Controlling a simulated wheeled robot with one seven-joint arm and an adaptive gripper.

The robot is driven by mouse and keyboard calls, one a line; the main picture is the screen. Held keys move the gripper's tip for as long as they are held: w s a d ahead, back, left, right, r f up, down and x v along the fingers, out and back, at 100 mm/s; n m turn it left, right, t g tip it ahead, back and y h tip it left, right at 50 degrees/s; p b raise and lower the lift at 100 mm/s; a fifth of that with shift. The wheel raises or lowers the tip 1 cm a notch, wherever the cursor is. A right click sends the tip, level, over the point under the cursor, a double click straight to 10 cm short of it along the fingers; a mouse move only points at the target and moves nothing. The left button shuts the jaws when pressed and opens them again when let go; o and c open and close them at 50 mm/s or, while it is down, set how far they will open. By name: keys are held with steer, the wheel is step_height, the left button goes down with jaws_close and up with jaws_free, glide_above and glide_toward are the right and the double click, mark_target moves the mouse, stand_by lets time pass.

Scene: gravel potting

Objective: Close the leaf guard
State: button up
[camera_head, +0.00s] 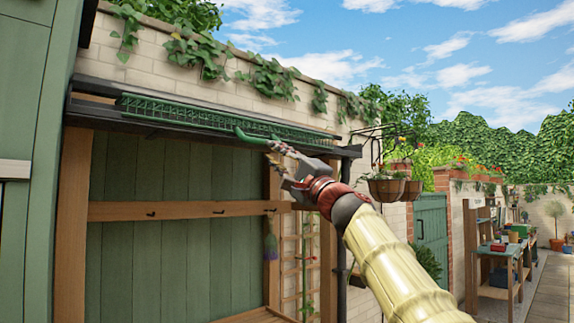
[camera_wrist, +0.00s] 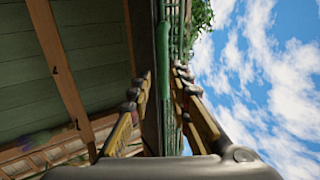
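The leaf guard (camera_head: 190,115) is a long green mesh panel along the dark gutter (camera_head: 100,108) at the eave. Its mesh shows above the gutter's front edge; how far it is tilted is hard to tell. A green handle (camera_head: 252,137) sticks out from it near its right part. My gripper (camera_head: 272,146) is up at the gutter, at the handle's right end. In the wrist view my gripper's two fingers (camera_wrist: 163,80) are spread apart. The green handle (camera_wrist: 163,45) lies ahead, between the lines of the fingers, and contact is not clear. The mesh (camera_wrist: 178,30) runs beside it.
A green-boarded shelter with a wooden hook rail (camera_head: 180,210) is below the gutter. A downpipe (camera_head: 342,220) and hanging flower baskets (camera_head: 385,188) are to the right. Ivy (camera_head: 265,75) hangs from the brick wall above. Open sky is beyond the gutter.

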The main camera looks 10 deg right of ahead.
steer(key=shift+v, duration=2.55)
steer(key=shift+a, duration=0.1)
